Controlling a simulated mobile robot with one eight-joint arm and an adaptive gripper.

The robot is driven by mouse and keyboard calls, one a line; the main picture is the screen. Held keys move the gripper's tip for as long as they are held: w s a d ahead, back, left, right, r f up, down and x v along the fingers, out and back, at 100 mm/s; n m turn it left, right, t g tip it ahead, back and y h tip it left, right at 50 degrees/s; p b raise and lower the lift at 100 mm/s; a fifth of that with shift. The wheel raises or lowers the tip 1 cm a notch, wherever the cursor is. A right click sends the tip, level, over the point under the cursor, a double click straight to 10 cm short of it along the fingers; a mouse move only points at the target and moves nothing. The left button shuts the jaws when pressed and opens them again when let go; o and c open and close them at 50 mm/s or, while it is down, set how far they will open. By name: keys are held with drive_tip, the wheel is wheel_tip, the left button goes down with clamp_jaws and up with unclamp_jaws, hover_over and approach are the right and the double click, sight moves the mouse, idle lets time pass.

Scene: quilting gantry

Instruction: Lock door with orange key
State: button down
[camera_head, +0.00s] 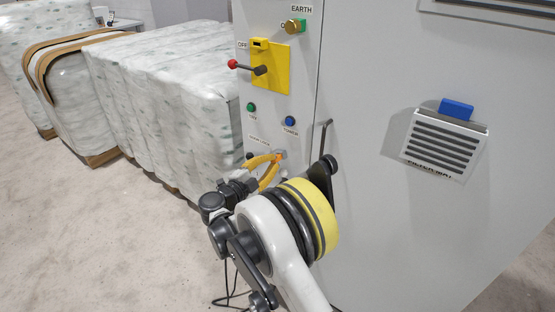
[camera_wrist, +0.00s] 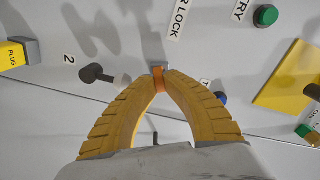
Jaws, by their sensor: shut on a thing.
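The orange key (camera_wrist: 158,78) shows in the wrist view as a small orange piece between the fingertips of my gripper (camera_wrist: 158,75). My gripper's two yellow ribbed fingers are shut on it. The key's far end meets the grey lock (camera_wrist: 157,65) on the cabinet face, below the lock label; how deep it sits is hidden. In the head view my gripper (camera_head: 275,160) reaches the lock (camera_head: 281,154) low on the narrow panel. The key is hardly visible there. The grey cabinet door (camera_head: 400,220) looks closed, with a black handle (camera_head: 323,138) near its left edge.
Above the lock are a green button (camera_head: 251,107), a blue button (camera_head: 290,121), a yellow switch plate (camera_head: 272,75) with a red-tipped lever (camera_head: 234,64), and a brass knob (camera_head: 294,26). A slotted holder (camera_head: 443,145) with a blue piece hangs on the door. Wrapped bales (camera_head: 165,85) stand left.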

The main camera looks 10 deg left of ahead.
drive_tip(key=n, duration=0.3)
drive_tip(key=n, duration=0.3)
drive_tip(key=shift+n, duration=0.4)
drive_tip(key=n, duration=0.3)
drive_tip(key=shift+n, duration=0.4)
drive_tip(key=n, duration=0.3)
drive_tip(key=c, duration=1.5)
unclamp_jaws()
drive_tip(key=shift+o, duration=0.2)
